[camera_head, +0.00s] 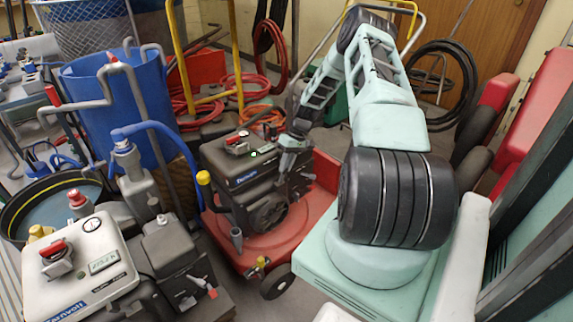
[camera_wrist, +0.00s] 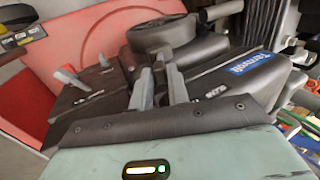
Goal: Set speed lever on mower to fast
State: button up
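The mower (camera_head: 300,221) is a red machine with a black engine (camera_head: 238,178) at the middle of the head view. In the wrist view the black engine cover (camera_wrist: 225,78) fills the middle and right, over the red deck (camera_wrist: 85,30).
A white-topped machine (camera_head: 80,262) stands at the front left, near a blue bin (camera_head: 118,105). A blue hose (camera_head: 160,130) curves left of the mower. Red hoses (camera_head: 240,85) and a yellow frame stand behind it. Yellow-marked controls (camera_wrist: 20,35) are at the wrist view's upper left.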

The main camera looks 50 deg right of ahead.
jog(key=shift+o, duration=1.3)
jog(key=p+v, duration=0.1)
jog(key=v, duration=1.6)
jog(key=shift+r+p, duration=0.15)
jog(key=shift+p, duration=0.25)
jog(key=shift+s+d, duration=0.1)
jog(key=shift+d, duration=0.05)
